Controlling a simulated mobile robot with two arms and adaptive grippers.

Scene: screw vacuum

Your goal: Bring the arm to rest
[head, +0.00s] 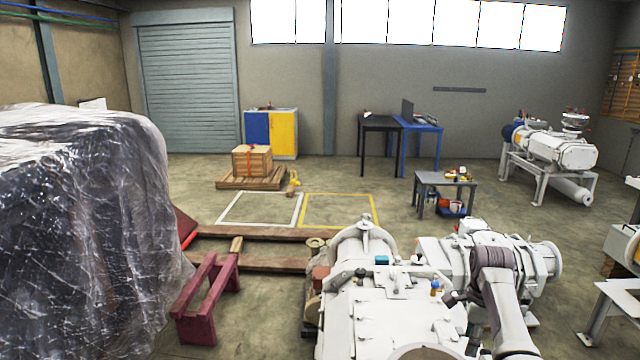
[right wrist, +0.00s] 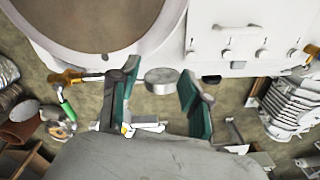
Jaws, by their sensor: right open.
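My right arm (head: 505,305) reaches in from the bottom right of the head view, over the large white vacuum machine (head: 375,310). Its right gripper (head: 453,299) is dark and small there, close above the machine's top. In the right wrist view the two teal-padded fingers of this gripper (right wrist: 158,95) stand apart with nothing gripped. A short silver cylinder (right wrist: 162,80) appears beyond the gap between them. The white machine body (right wrist: 245,40) with a row of knobs fills the top of that view. My left gripper is not in view.
A plastic-wrapped bulk (head: 75,230) fills the left. A dark red stand (head: 205,300) and wooden beams (head: 270,233) lie between it and the machine. A small grey table (head: 445,180) stands behind, and a white table (head: 615,300) at right. The marked floor area beyond is clear.

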